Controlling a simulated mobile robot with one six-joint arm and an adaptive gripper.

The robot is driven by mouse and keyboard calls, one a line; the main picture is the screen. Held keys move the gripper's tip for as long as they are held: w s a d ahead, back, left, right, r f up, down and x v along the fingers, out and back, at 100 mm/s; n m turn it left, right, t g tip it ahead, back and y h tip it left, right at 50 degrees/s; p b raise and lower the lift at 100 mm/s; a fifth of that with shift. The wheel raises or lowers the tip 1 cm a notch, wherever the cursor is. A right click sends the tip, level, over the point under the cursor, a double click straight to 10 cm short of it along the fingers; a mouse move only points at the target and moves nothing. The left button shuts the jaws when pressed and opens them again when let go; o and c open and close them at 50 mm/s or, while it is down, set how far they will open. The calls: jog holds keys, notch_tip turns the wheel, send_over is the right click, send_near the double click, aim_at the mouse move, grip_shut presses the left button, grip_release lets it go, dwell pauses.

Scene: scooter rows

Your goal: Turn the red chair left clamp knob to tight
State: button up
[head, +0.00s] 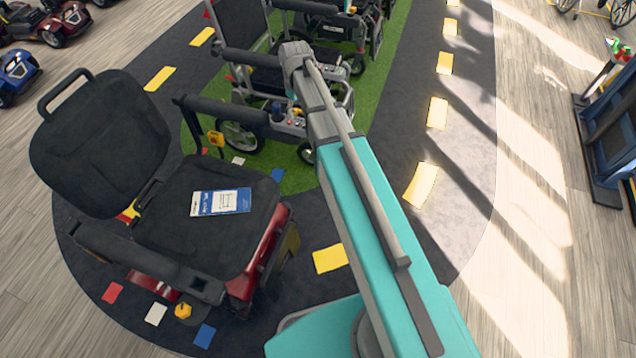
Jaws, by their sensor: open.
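The red chair (267,248) has a black seat and backrest, with red side panels, in the left half of the head view. Its near armrest (130,258) runs along the lower side. A yellow-orange knob (183,311) shows below that armrest. Another yellow knob (216,139) shows below a black armrest (225,110) beyond the seat. Which chair that far armrest belongs to is not certain. The settings of both knobs are too small to read. My teal and grey arm reaches up the middle, right of the chair. My gripper is not visible; the arm's far end hides what lies behind it.
A blue-and-white card (220,202) lies on the seat. A grey-framed wheelchair (240,135) stands on green carpet behind. Red, white and blue patches lie near each knob. Scooters stand at upper left. The dark floor with yellow dashes is clear at right, left of a blue-framed object (610,130).

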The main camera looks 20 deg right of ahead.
jog(key=s+f+m+b, duration=0.2)
jog(key=s+f+b, duration=0.2)
jog(key=s, duration=0.6)
jog(key=s+f+m+b, duration=0.2)
jog(key=s+f+b, duration=0.2)
jog(key=s, duration=0.6)
jog(key=shift+s+f+b, duration=0.35)
jog(key=shift+s+f, duration=0.05)
jog(key=shift+f, duration=0.15)
jog(key=shift+r, duration=0.1)
notch_tip(320, 180, up, 20)
jog(key=p, duration=1.9)
jog(key=shift+f+p, duration=0.25)
jog(key=shift+p, duration=0.1)
